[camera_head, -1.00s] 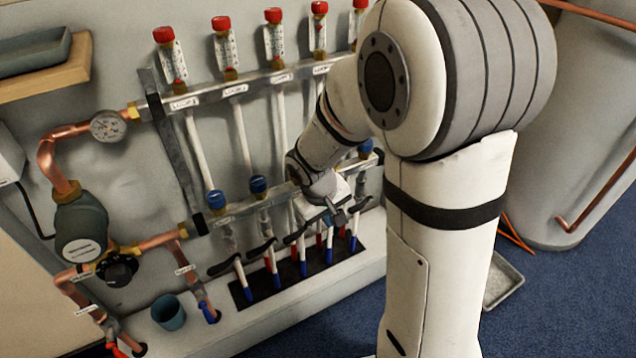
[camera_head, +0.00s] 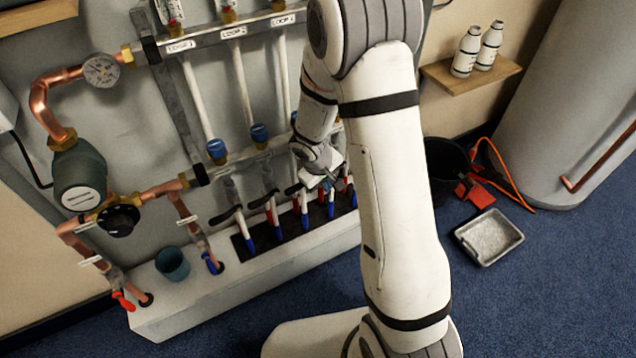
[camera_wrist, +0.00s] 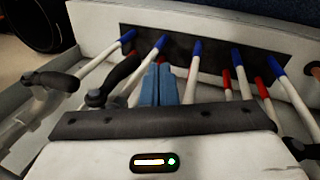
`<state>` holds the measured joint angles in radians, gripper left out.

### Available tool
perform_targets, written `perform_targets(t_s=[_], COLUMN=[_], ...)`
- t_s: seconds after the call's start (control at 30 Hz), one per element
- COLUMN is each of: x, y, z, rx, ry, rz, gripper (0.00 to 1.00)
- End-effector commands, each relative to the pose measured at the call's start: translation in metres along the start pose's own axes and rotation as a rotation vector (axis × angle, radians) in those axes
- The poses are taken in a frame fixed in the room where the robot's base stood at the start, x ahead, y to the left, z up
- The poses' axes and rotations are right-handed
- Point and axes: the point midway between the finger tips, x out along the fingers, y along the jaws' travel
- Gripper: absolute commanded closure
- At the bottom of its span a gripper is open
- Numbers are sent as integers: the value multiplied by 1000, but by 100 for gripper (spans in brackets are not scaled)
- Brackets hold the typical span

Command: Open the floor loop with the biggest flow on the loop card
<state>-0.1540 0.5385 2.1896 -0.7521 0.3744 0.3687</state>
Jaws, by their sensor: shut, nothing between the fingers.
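The manifold's upper bar carries labels, with Loop 1 (camera_head: 180,46), Loop 2 (camera_head: 233,32) and Loop 3 (camera_head: 283,20) showing. The lower bar has blue caps (camera_head: 216,148). Below it, dark levers (camera_head: 225,216) sit above red-and-blue-marked pipes; levers also show in the wrist view (camera_wrist: 110,80). My gripper (camera_head: 326,174) is low at the manifold, right of the third visible lever. In the wrist view its blue-grey fingers (camera_wrist: 160,84) are shut together and empty, among the pipes and right of a lever. My arm hides the manifold's right part. No loop card is readable.
A pressure gauge (camera_head: 101,70) and a green pump (camera_head: 80,177) are at left. A teal cup (camera_head: 172,263) stands on the white ledge (camera_head: 195,300). A grey tray (camera_head: 489,237) and a black bucket (camera_head: 448,165) are on the floor at right. Blue floor is open in front.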

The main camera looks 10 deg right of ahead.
Motion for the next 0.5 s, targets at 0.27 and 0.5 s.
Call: perform_targets(t_s=[0.27,0.5], x=[10,11], y=[23,24], z=[-1,-2], rx=[2,2], ry=[-1,0], rz=[0,0], gripper=[100,100])
